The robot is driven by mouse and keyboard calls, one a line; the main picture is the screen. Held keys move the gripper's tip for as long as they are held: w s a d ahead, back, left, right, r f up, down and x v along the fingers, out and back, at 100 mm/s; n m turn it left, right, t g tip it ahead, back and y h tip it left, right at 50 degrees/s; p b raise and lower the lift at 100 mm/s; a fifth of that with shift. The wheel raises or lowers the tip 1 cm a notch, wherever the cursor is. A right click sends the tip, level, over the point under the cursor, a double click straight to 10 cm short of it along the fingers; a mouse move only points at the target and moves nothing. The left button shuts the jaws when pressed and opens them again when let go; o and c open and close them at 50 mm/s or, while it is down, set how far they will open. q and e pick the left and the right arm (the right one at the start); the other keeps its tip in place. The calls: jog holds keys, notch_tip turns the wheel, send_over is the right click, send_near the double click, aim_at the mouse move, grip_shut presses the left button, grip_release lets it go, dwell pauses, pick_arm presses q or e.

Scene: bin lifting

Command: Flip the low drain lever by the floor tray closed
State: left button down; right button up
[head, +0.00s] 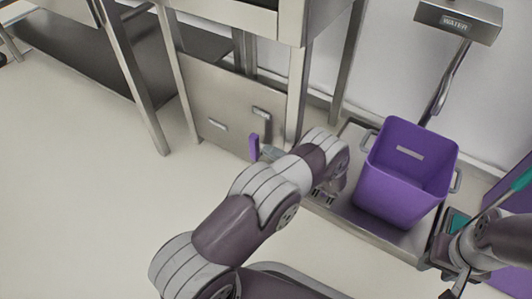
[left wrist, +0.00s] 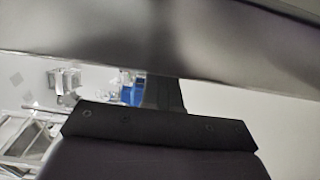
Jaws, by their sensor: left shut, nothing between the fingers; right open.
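The drain lever (head: 254,147) is a short purple handle standing roughly upright, low beside the steel stand and left of the floor tray (head: 395,242). A small grey fitting shows at its right, partly behind my left arm. My left gripper (head: 325,192) is mostly hidden below its wrist, over the tray's left end, right of the lever and apart from it. It is shut and empty. The left wrist view shows its dark body (left wrist: 155,128) under a close steel surface; no lever is seen there. My right gripper (head: 460,278) is at the bottom right, open, far from the lever.
A purple bin (head: 402,180) with side handles stands in the tray. A steel water spout box (head: 458,20) hangs above it. A steel panel with handles (head: 225,105) and stand legs are behind the lever. Pale floor (head: 80,200) at the left is clear.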

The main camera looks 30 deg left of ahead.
aim_at(257, 145)
pick_arm(q)
jog(key=shift+w+a+b, duration=0.1)
jog(key=shift+a+b, duration=0.2)
jog(key=shift+a, duration=0.75)
jog(key=r+h+p, duration=0.1)
jog(key=p, duration=0.2)
jog(key=shift+a+r, duration=0.15)
jog(key=shift+a, duration=0.25)
jog(key=shift+h, duration=0.3)
jog(key=shift+f, duration=0.4)
